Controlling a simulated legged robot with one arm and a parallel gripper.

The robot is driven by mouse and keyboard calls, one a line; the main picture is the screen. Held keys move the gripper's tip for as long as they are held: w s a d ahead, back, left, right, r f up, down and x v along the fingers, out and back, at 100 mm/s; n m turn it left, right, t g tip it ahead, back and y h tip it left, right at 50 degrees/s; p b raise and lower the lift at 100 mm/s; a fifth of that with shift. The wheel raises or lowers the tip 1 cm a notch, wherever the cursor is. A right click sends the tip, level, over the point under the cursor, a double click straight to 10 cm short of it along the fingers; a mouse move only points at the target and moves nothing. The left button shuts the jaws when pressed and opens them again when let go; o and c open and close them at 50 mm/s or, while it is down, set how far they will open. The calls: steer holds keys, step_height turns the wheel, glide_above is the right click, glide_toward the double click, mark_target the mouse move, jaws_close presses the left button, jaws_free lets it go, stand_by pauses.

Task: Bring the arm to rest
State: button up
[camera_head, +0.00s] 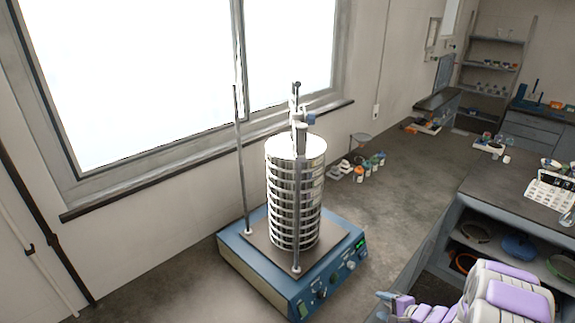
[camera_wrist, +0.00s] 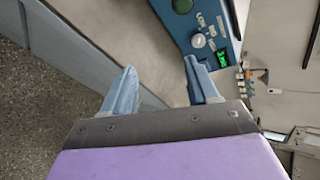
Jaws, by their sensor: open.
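My gripper (camera_wrist: 160,88) shows in the wrist view with its two blue fingers apart and nothing between them. In the head view my purple and white arm is at the lower right, with the gripper (camera_head: 388,305) at its left end, partly cut off by the bottom edge. The gripper is to the right of the sieve shaker (camera_head: 262,278) and apart from it. The shaker has a blue base with knobs and a green display, and it carries an upright stack of metal sieves (camera_head: 293,195) between two rods. Part of the blue base (camera_wrist: 183,25) also shows in the wrist view.
A grey bench (camera_head: 400,180) runs along the window wall, with small jars (camera_head: 360,170) behind the shaker. Speckled floor (camera_wrist: 40,120) shows in the wrist view.

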steer(key=w+d+r+n+g+h+b, duration=0.15)
steer(key=d+r+n+h, duration=0.25)
steer(key=d+r+h, duration=0.4)
steer(key=s+a+r+n+g+h+b, duration=0.2)
steer(key=s+a+r, duration=0.1)
steer(key=s+r, duration=0.55)
steer(key=s+a+r+n+g+y+b, duration=0.1)
steer(key=s+a+r+n+g, duration=0.1)
steer(key=s+a, duration=0.5)
steer(key=s+a+r+n+g+y+b, duration=0.1)
steer(key=s+a+r+n+g, duration=0.2)
steer(key=s+a, duration=0.5)
steer(key=s+a+r+n+g+y+b, duration=0.1)
steer(key=s+a, duration=0.7)
steer(key=s, duration=0.9)
step_height(320, 180, up, 2)
steer(key=n+g+y, duration=0.1)
steer(key=n, duration=0.1)
steer(key=shift+n+b, duration=0.3)
steer(key=shift+n, duration=0.1)
steer(key=shift+w+g, duration=0.1)
steer(key=shift+g, duration=0.15)
